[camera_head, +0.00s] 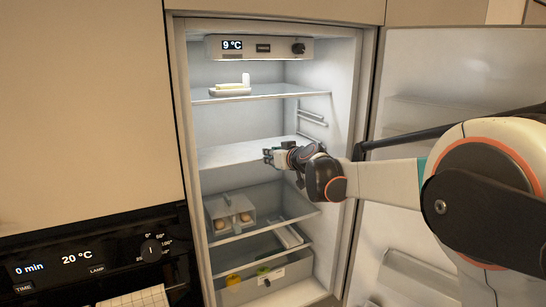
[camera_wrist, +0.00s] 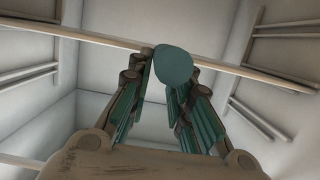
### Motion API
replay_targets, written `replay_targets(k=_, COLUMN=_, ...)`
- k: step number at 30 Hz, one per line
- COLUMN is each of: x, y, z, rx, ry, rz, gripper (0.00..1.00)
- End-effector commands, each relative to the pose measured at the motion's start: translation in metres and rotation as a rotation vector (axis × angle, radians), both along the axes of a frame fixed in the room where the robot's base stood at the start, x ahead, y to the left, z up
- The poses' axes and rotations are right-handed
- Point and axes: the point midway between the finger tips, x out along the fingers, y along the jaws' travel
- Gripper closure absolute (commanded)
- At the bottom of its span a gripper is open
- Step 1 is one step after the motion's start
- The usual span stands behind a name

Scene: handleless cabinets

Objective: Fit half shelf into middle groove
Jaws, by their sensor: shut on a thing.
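The half shelf (camera_head: 228,155) is a pale, thin panel across the middle of the open fridge, below the glass shelf. My gripper (camera_head: 270,157) is at its front edge, right of its middle, and is shut on it. In the wrist view a thin beige edge (camera_wrist: 90,36), which looks like the shelf's front edge, crosses near my gripper's fingertips (camera_wrist: 171,72). A rounded teal shape covers the exact contact. Rail grooves (camera_head: 312,117) show on the fridge's right wall; rails also show on both walls in the wrist view (camera_wrist: 285,75). Whether the shelf sits in a groove cannot be told.
Above is a glass shelf (camera_head: 285,94) with a white dish (camera_head: 230,90). Below, a lower shelf (camera_head: 285,222) bears a clear egg box (camera_head: 230,213), and a drawer (camera_head: 262,283) holds vegetables. The fridge door (camera_head: 440,75) stands open at right. An oven panel (camera_head: 100,255) is at left.

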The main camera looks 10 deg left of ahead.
Motion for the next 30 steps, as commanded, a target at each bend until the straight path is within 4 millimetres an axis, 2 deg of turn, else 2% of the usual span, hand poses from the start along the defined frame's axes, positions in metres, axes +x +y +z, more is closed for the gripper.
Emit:
replay_targets(k=22, x=-0.0001, y=-0.0002, z=-0.0017, rx=0.001, ry=0.001, rz=0.0, gripper=1.0)
replay_targets(k=23, x=-0.0001, y=-0.0002, z=-0.0017, rx=0.001, ry=0.001, rz=0.0, gripper=0.76)
replay_targets(k=25, x=-0.0001, y=-0.0002, z=-0.0017, rx=0.001, ry=0.001, rz=0.0, gripper=0.6)
replay_targets(k=26, x=-0.0001, y=-0.0002, z=-0.0017, rx=0.001, ry=0.001, rz=0.0, gripper=0.57)
replay_targets(k=30, x=-0.0002, y=-0.0001, z=-0.0018, rx=0.0, ry=0.0, rz=0.0, gripper=0.57)
